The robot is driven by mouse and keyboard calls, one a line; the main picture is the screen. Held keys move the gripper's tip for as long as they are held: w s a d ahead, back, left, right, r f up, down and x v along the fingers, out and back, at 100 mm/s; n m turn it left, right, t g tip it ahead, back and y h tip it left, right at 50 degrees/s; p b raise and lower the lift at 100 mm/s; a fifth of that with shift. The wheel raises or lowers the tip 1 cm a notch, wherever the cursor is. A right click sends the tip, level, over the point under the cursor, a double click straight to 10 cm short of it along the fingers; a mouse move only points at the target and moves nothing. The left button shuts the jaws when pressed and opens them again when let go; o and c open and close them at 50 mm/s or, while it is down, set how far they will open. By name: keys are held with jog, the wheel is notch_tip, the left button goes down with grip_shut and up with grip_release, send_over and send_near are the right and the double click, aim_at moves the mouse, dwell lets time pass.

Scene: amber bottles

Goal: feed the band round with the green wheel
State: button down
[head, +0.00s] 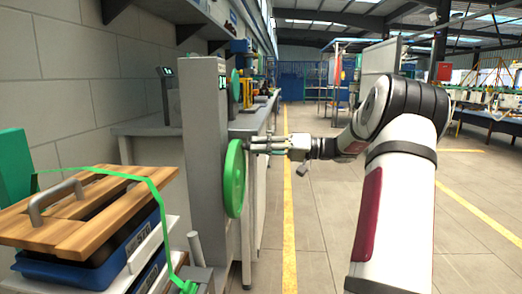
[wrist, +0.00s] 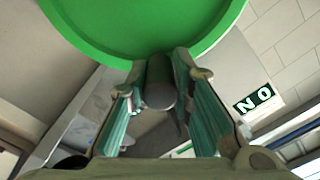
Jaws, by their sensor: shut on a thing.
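The green wheel (head: 234,180) stands upright on the side of a grey machine column (head: 205,150). Its rim fills the top of the wrist view (wrist: 150,25). A dark round handle (wrist: 158,90) sticks out from the wheel. My gripper (head: 250,146) reaches in from the right at the wheel's upper part. In the wrist view its fingers (wrist: 163,76) are on either side of the handle, shut on it.
Blue trays (head: 65,272) sit under the lid, which has a grey handle (head: 55,200). A sign with the letters N O (wrist: 253,98) shows in the wrist view. A long bench (head: 262,115) runs behind the column.

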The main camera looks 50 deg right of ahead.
jog(key=shift+a+r, duration=0.1)
jog(key=shift+r, duration=0.15)
jog(key=c, duration=1.4)
grip_release()
jog(key=shift+f, duration=0.1)
jog(key=shift+s, duration=0.1)
jog(key=shift+s+d, duration=0.25)
jog(key=shift+d, duration=0.05)
jog(key=v, duration=1.1)
jog(key=shift+s, duration=0.1)
